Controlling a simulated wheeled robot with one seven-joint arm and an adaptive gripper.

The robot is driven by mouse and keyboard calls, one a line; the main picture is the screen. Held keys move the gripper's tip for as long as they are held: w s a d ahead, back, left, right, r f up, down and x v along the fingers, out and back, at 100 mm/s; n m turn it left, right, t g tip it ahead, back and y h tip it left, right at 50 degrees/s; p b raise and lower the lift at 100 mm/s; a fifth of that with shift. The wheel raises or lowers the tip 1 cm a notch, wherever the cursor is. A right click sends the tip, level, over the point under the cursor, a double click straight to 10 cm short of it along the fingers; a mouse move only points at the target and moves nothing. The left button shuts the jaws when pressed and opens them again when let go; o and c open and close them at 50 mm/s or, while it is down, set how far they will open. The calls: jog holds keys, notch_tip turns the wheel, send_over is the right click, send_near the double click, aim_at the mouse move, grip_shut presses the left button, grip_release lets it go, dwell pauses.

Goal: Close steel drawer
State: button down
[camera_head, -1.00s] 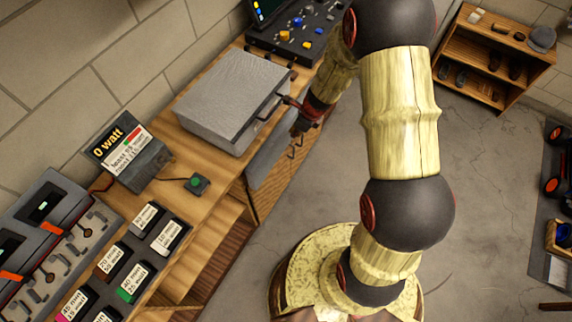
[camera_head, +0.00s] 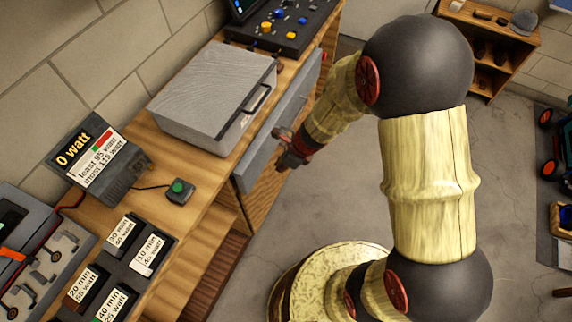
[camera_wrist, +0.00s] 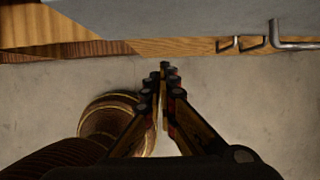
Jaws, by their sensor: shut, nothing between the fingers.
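A grey steel drawer front (camera_head: 262,151) lies along the desk's front side, below the top edge. In the head view it looks roughly flush with the desk; I cannot tell whether a gap is left. My gripper (camera_head: 281,149) is just in front of it, near its middle, with shut fingers and nothing between them. In the wrist view my gripper (camera_wrist: 163,68) points at the grey face (camera_wrist: 150,18), which spans the top. A gap of floor and a wooden strip show between them. Bent metal handles (camera_wrist: 292,42) stick out at the right.
A grey metal case (camera_head: 212,98) with a black handle stands on the desk above the drawer. A watt display (camera_head: 95,160), a green button (camera_head: 178,190) and a control panel (camera_head: 285,25) are also on it.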

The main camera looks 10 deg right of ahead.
aim_at(260, 158)
jog(key=shift+w+a+f+b, duration=0.15)
jog(key=shift+w+a+f, duration=0.2)
jog(key=shift+w+a, duration=0.25)
jog(key=shift+w+a+f+b, duration=0.1)
jog(key=shift+w+a+f, duration=0.35)
jog(key=shift+a, duration=0.25)
jog(key=shift+w+a+f+b, duration=0.15)
jog(key=shift+w+a+f, duration=0.15)
jog(key=shift+w+a, duration=0.3)
jog(key=shift+a, duration=0.1)
jog(key=shift+w+a+p, duration=0.55)
jog(key=shift+w+a, duration=0.05)
jog(key=shift+a, duration=0.2)
jog(key=shift+w+a+p, duration=0.5)
jog(key=shift+w+a, duration=0.05)
jog(key=shift+a, duration=0.2)
jog(key=shift+d, duration=0.1)
